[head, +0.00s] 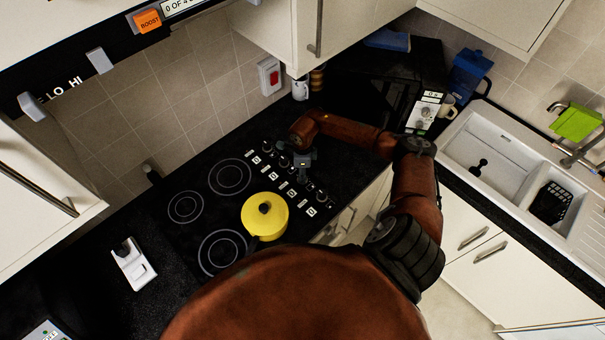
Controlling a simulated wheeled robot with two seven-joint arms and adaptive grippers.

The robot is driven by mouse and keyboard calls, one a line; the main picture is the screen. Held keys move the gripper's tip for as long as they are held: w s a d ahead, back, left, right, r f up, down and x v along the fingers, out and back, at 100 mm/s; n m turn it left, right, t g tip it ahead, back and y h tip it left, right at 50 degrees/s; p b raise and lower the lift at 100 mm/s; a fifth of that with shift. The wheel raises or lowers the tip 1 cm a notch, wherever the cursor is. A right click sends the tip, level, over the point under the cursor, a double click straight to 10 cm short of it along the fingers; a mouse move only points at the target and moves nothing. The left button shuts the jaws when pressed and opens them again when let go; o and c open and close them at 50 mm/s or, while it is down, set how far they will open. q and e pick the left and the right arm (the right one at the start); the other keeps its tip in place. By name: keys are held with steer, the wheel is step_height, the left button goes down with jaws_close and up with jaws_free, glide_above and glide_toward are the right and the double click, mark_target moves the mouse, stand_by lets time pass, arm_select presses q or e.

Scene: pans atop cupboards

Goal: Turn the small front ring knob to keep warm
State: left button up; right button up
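The hob (205,230) is black with pale ring outlines. A row of dark knobs (267,146) with small white labels (291,193) runs along its right side. The labels are too small to read, so I cannot tell which knob is the small front ring one or where it points. My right gripper (303,163) hangs over the middle of the knob row and hides part of it. I cannot tell whether it touches a knob or whether its fingers are open. My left gripper is not in view.
A yellow lidded pot (264,216) stands on the hob beside the knobs. Wall cupboards (330,30) overhang the counter. A white holder (133,264) sits at left.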

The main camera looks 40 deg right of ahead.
steer(key=shift+c, duration=0.9)
steer(key=shift+w+d+f+m+b, duration=0.1)
steer(key=shift+m+b, duration=0.7)
steer(key=shift+m, duration=0.1)
steer(key=shift+m+b, duration=0.55)
steer(key=shift+m, duration=1.05)
steer(key=o, duration=1.2)
steer(key=shift+c, duration=0.2)
steer(key=shift+r, duration=0.2)
